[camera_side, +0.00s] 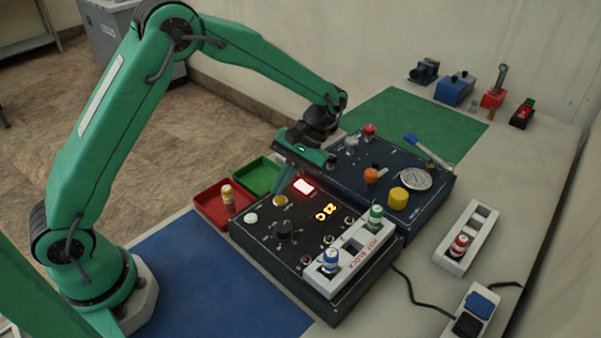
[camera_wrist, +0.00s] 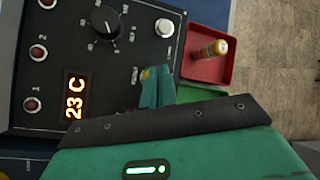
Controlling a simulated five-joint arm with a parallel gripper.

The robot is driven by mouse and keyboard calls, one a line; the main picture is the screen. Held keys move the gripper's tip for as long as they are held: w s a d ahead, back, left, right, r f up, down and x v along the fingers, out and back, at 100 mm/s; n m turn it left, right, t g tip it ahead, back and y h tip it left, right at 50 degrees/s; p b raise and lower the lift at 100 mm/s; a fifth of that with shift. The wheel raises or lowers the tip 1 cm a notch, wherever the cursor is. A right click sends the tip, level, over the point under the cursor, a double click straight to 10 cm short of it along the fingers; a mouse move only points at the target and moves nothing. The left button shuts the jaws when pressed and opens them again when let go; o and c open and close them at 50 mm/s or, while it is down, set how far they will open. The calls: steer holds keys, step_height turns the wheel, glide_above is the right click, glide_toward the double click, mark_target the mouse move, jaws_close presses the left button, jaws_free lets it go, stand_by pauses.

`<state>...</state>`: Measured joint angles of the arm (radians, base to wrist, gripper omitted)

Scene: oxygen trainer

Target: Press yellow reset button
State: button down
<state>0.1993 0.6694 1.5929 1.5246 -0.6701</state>
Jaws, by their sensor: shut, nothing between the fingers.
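The yellow button (camera_side: 280,201) is on the black control panel (camera_side: 262,243), between a white button (camera_side: 251,218) and a lit red indicator (camera_side: 303,186). My gripper (camera_side: 281,190) is shut and empty, pointing down with its fingertips right at the yellow button. In the wrist view, the shut fingers (camera_wrist: 157,86) cover most of the button, and only a small yellow edge (camera_wrist: 145,74) shows beside the tips. I cannot tell whether the tips touch the button or whether it is pressed down.
A dark knob (camera_side: 286,230) and a lit temperature display (camera_side: 325,212) are on the same panel. A white rack (camera_side: 352,256) with blue and green vials lies over its right side. A red tray (camera_side: 210,212) with a yellow-capped vial is left. A blue panel (camera_side: 340,172) stands behind.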

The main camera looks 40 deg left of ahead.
mark_target(282, 197)
steer(key=shift+r, duration=2.5)
steer(key=s+a+r+m+t, duration=0.2)
steer(key=s+a+r+t, duration=0.2)
steer(key=s, duration=0.4)
steer(key=s+a+r+m+t+h, duration=0.1)
steer(key=s+a+r+m+t, duration=0.2)
steer(key=s+r+t, duration=0.4)
steer(key=shift+s+a+r+t, duration=0.25)
steer(key=shift+s+a+t, duration=0.25)
steer(key=shift+t, duration=0.4)
